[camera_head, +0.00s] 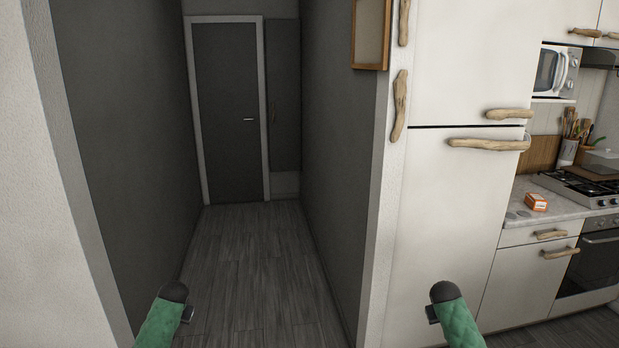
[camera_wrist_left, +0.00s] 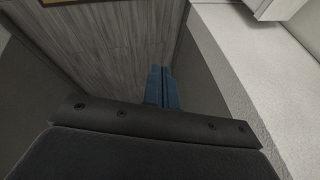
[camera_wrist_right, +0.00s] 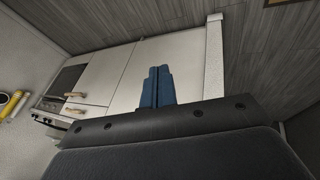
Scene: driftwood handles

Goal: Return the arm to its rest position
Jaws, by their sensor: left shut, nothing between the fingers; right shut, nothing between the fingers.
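My left gripper (camera_wrist_left: 162,88) shows in the left wrist view as two blue fingers lying close together, shut and empty, with the grey wood floor beyond them. My right gripper (camera_wrist_right: 157,88) shows in the right wrist view, also with its blue fingers together, shut and empty, in front of white cabinet fronts. In the head view, green sections of my two arms rise at the bottom left and bottom right, well apart and touching nothing. The fingers are not seen there.
A dark hallway with grey wood floor (camera_head: 255,270) leads to a closed grey door (camera_head: 230,115). A white fridge (camera_head: 445,195) with driftwood handles stands at right. Beyond it, a counter (camera_head: 542,215) holds an orange box (camera_head: 536,202) near a gas hob (camera_head: 585,185). A white wall is at left.

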